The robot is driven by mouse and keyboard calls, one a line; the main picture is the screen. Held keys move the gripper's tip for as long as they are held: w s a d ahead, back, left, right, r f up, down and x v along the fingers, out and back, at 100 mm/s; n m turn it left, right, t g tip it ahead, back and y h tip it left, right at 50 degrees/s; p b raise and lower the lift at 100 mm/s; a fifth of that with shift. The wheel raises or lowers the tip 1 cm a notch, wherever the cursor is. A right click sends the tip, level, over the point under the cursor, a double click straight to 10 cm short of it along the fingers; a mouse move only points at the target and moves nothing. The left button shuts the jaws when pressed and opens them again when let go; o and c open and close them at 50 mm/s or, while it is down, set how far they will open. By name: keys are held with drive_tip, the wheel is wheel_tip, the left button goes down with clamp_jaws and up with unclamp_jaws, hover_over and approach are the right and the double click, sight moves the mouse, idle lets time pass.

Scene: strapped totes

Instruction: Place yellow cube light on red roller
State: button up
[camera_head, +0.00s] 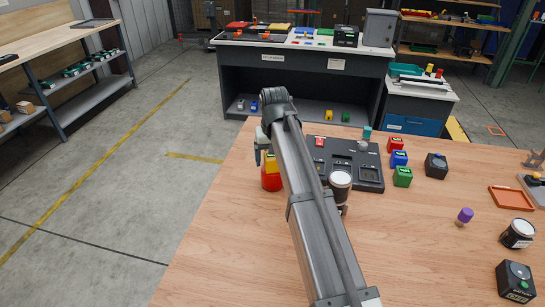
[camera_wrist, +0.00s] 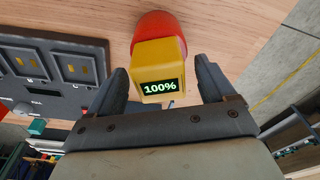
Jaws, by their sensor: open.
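The yellow cube light (camera_wrist: 160,65) has a dark display reading 100% in the wrist view. It sits against the red roller (camera_wrist: 158,24), which shows behind it. My gripper (camera_wrist: 161,84) is open, with one finger on each side of the cube and visible gaps between. In the head view my gripper is mostly hidden behind the arm.
A dark panel (camera_head: 342,147) with square bays lies right of my arm. Red (camera_head: 395,145), blue (camera_head: 398,159) and green (camera_head: 402,177) cubes stand beside it. A dark-and-white cylinder (camera_head: 340,185) stands close to my arm.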

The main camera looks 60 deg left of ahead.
sight(274, 158)
wheel_tip(274, 158, up, 12)
drive_tip(key=d, duration=0.1)
drive_tip(key=shift+s+d, duration=0.2)
drive_tip(key=shift+s, duration=0.05)
